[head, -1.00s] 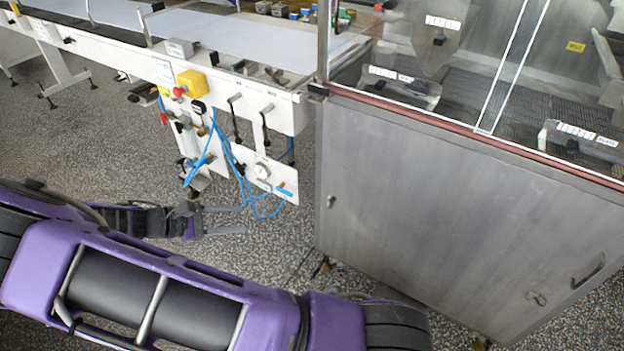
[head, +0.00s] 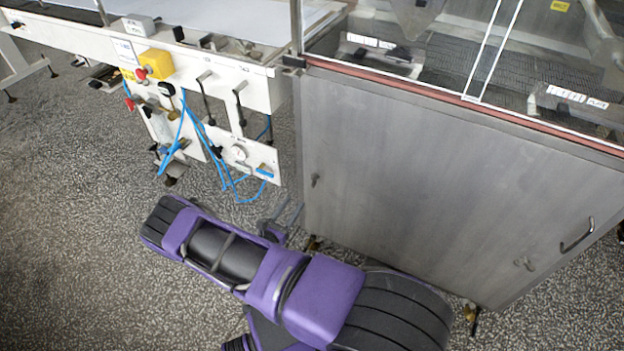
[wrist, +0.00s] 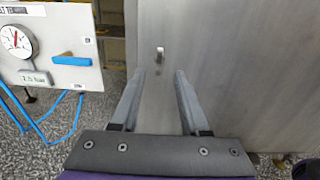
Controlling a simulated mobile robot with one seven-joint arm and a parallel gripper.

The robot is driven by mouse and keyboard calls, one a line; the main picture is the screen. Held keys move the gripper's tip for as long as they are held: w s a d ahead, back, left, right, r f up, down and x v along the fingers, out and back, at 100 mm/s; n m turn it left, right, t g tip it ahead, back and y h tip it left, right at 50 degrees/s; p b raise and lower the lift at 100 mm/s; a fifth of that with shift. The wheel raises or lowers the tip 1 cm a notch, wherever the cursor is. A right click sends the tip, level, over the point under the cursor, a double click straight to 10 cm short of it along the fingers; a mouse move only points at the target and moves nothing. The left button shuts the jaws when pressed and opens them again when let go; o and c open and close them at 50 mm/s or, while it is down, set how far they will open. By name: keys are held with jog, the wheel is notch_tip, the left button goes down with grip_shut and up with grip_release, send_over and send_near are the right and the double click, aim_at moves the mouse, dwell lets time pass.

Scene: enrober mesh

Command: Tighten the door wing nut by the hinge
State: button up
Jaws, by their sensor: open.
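The steel cabinet door (head: 430,180) fills the right of the head view. A small wing nut (head: 315,180) is on its left side, away from the handle; it also shows in the wrist view (wrist: 159,54), upright and just above the line between the fingertips. A second wing nut (head: 523,264) sits at the lower right by the handle. I cannot make out a hinge. My gripper (head: 289,206) is open and empty, with its fingers pointing toward the door, below and left of the left wing nut. It also shows in the wrist view (wrist: 159,74), apart from the nut.
A bar handle (head: 577,236) stands out at the door's right. Left of the door, a white panel (head: 250,158) carries a gauge, a blue lever (wrist: 72,61) and loose blue hoses (head: 188,125). Glass panes (head: 480,50) are above the door. Speckled floor lies free at the left.

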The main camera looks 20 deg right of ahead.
aim_at(312, 177)
jog(key=b+x, duration=0.1)
jog(key=x, duration=1.1)
jog(key=shift+w+d, duration=0.25)
grip_shut()
